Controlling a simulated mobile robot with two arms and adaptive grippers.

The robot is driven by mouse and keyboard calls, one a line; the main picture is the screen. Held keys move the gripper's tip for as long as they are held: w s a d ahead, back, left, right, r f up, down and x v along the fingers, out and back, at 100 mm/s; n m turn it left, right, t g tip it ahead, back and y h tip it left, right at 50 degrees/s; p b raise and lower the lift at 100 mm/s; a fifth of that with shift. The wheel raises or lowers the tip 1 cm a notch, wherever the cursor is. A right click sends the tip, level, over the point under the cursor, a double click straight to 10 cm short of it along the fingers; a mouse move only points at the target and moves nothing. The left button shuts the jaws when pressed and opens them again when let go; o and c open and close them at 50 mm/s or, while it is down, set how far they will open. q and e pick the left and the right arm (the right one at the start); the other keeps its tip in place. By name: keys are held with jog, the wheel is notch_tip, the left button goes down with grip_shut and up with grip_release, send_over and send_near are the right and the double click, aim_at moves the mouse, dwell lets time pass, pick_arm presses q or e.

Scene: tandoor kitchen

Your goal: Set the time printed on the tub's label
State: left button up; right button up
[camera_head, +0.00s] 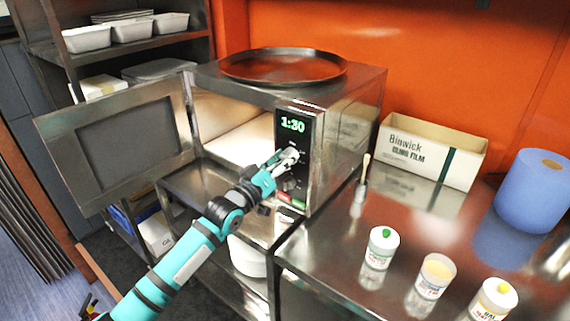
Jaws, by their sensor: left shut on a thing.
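The steel microwave (345,125) stands with its door (118,140) swung wide open to the left. Its lit display (292,125) reads 1:30 in green. My left gripper (288,156) is at the control panel below the display, shut on what looks like the upper knob, which its fingers mostly hide. A lower knob (290,184) shows beneath the fingers. Three small labelled tubs stand on the counter: one with a green top (381,248), one with a pale orange top (432,276) and one with a yellow top (494,299). Their label print is too small to read. My right gripper is out of view.
A round dark tray (284,66) lies on the microwave. The steel counter (335,262) also holds a cling film box (430,150), a blue roll (535,190) and an upright brush-like tool (361,188). A rack with white containers (86,39) stands at the back left.

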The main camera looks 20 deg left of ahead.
pick_arm(q)
jog(key=m, duration=0.3)
jog(key=m+h, duration=0.1)
jog(key=m, duration=0.2)
jog(key=shift+f+g, duration=0.1)
jog(key=shift+g, duration=0.2)
jog(key=shift+m, duration=0.3)
jog(key=o, duration=1.1)
jog(key=shift+a, duration=0.1)
jog(key=shift+o, duration=0.2)
jog(key=v, duration=1.2)
